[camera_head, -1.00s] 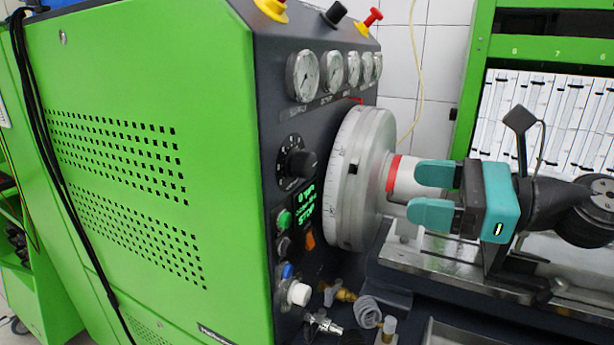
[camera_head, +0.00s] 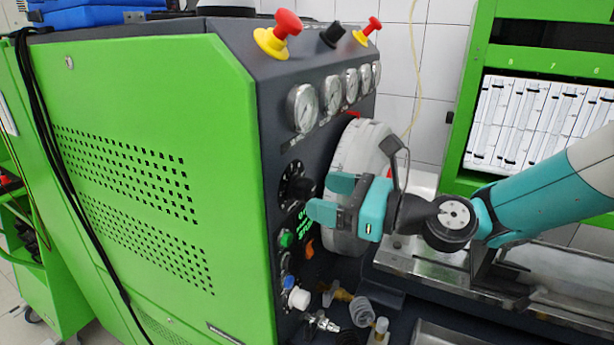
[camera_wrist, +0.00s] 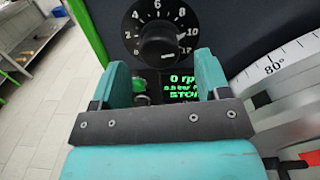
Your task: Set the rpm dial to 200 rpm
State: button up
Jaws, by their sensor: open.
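The rpm dial is a black knob (camera_head: 304,188) on the dark front panel, with a numbered scale around it. In the wrist view the dial (camera_wrist: 158,42) is at the top centre, just beyond my fingertips. The green display (camera_wrist: 183,85) below it reads 0 rpm and STOP, partly hidden by my right finger. My gripper (camera_head: 330,197) has teal fingers and is open and empty. In the head view it is in front of the panel, to the right of and slightly below the knob. In the wrist view my gripper (camera_wrist: 168,78) has its fingers apart below the dial.
A large graduated flywheel (camera_head: 362,150) stands right of the dial, behind my gripper. Gauges (camera_head: 302,108) line the panel above. A green button (camera_head: 286,238), a white knob (camera_head: 299,298) and brass fittings (camera_head: 340,293) are below. Red emergency buttons (camera_head: 288,22) stand on top.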

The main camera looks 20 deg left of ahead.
aim_at(311, 192)
jog(key=shift+w+a+p, duration=0.1)
jog(key=shift+a+p, duration=0.4)
jog(key=shift+a, duration=1.55)
jog(key=c, duration=0.8)
